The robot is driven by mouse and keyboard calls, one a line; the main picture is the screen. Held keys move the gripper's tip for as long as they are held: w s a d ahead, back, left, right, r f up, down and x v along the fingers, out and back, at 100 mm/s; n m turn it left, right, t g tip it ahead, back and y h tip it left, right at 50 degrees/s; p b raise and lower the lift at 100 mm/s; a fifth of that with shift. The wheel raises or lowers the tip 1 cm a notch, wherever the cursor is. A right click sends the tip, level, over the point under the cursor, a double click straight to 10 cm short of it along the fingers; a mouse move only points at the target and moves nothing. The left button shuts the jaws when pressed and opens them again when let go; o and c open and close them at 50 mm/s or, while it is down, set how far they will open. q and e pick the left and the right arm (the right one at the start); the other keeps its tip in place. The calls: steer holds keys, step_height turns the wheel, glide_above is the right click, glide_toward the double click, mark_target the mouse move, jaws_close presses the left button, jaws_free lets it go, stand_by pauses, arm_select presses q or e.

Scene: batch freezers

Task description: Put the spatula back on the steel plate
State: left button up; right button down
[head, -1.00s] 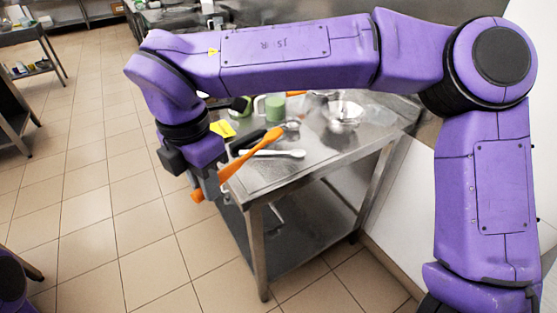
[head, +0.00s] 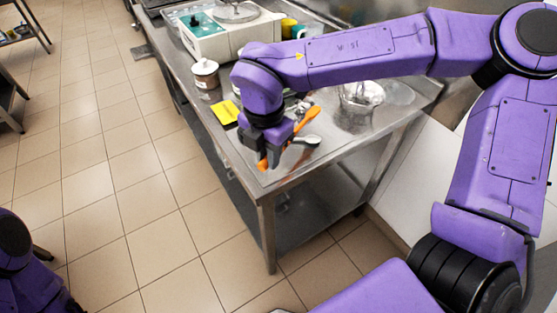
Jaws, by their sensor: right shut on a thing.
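My right gripper (head: 273,158) is shut on the orange spatula (head: 308,118), at the near left corner of the steel table. The spatula runs up and to the right from the jaws, and an orange end shows at their left. A light-coloured spoon (head: 307,140) lies just right of the gripper. I cannot tell a separate steel plate from the steel table top (head: 350,138); the gripper and forearm hide part of that area. I cannot tell whether the spatula touches the surface. My left gripper is out of view.
A metal bowl (head: 360,98) stands at the right of the table. A yellow note (head: 225,112) and a lidded jar (head: 205,74) are at the left edge. A white machine (head: 225,35) and cups (head: 305,32) stand behind.

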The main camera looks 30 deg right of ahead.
mark_target(278, 178)
steer(key=shift+d+f, duration=0.7)
steer(key=shift+f, duration=0.2)
steer(key=f, duration=0.3)
steer(key=shift+s+d+f, duration=0.15)
steer(key=shift+d+f, duration=0.2)
steer(key=shift+f, duration=0.35)
steer(key=c, duration=1)
jaws_free()
steer(key=r, duration=1.2)
steer(key=shift+a+r, duration=0.2)
steer(key=shift+r, duration=0.1)
